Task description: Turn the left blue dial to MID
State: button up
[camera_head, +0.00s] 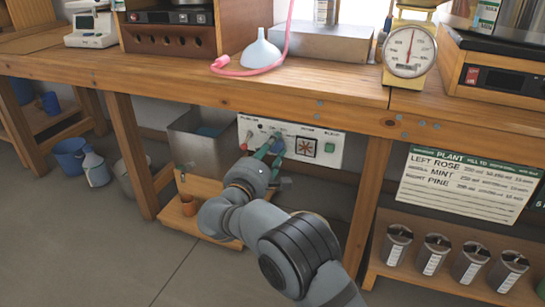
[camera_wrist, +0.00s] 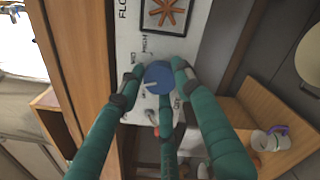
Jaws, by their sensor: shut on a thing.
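The white control panel (camera_head: 322,151) is mounted under the wooden bench, and its face also shows in the wrist view (camera_wrist: 157,48). A blue dial (camera_wrist: 158,77) on it has a white pointer mark towards the picture's left. Small labels, seemingly MID and HIGH, are printed beside it. My gripper (camera_head: 269,147) is at the panel's left half in the head view. In the wrist view its green fingers (camera_wrist: 155,79) are around the dial and shut on it. The fingers and arm hide part of the dial and panel in the head view.
A fan grille (camera_head: 306,146) and green button (camera_head: 330,147) are right of the gripper. A metal bin (camera_head: 198,147) stands left of the panel. The bench edge (camera_head: 240,94) runs above. A bench leg (camera_head: 374,190) stands to the right.

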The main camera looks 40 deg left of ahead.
jog(key=m+b, duration=0.4)
jog(key=shift+f+m, duration=0.2)
jog(key=shift+m, duration=0.1)
jog(key=m+b, duration=0.3)
jog(key=shift+r, duration=0.15)
jog(key=shift+m, duration=0.3)
jog(key=o, duration=1.1)
jog(key=shift+o, duration=0.2)
jog(key=shift+s, duration=0.1)
jog(key=v, duration=1.1)
jog(key=shift+s, duration=0.4)
jog(key=shift+w+d+r, duration=0.1)
